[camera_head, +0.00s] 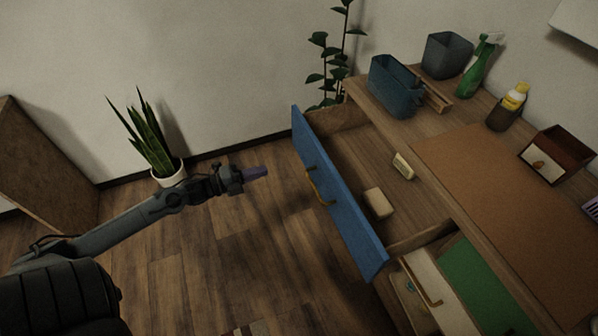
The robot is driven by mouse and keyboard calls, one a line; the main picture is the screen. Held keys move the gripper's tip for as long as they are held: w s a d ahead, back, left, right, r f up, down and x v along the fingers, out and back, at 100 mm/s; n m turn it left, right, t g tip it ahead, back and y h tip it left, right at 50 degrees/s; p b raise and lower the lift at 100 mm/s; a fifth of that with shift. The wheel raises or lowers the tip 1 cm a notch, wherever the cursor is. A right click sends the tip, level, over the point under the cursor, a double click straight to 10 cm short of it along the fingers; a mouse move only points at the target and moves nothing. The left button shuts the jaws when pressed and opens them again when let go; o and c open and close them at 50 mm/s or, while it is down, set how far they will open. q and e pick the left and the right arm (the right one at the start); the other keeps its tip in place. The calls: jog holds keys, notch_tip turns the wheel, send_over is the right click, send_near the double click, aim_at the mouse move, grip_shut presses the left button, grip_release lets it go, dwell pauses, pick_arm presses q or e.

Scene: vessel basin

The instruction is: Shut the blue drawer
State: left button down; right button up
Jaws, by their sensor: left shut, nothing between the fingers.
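The blue drawer (340,205) stands pulled out from the wooden desk (432,133), its blue front facing left. A brass handle (317,188) sits on the middle of that front. Two small pale blocks (377,203) (403,166) lie inside the drawer. My left gripper (262,171) is shut and empty, with purple fingertips. It is to the left of the blue front, apart from it, and points toward it. My right gripper is not in view.
A second drawer with a cream front (438,291) and green inside is also open, nearer. A blue-grey bin (393,88), a green spray bottle (480,63) and a yellow-capped bottle (509,106) stand on the desk. A potted plant (152,146) stands behind my left arm.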

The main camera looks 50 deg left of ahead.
aim_at(310, 158)
pick_arm(q)
jog(key=b+x, duration=0.1)
jog(key=x, duration=0.3)
jog(key=b+x, duration=0.2)
jog(key=x, duration=0.2)
jog(key=f+b+x, duration=0.1)
jog(key=x, duration=0.4)
jog(key=shift+w+d+b, duration=0.15)
jog(key=shift+w+b, duration=0.15)
jog(key=shift+w, duration=0.15)
jog(key=shift+w, duration=0.1)
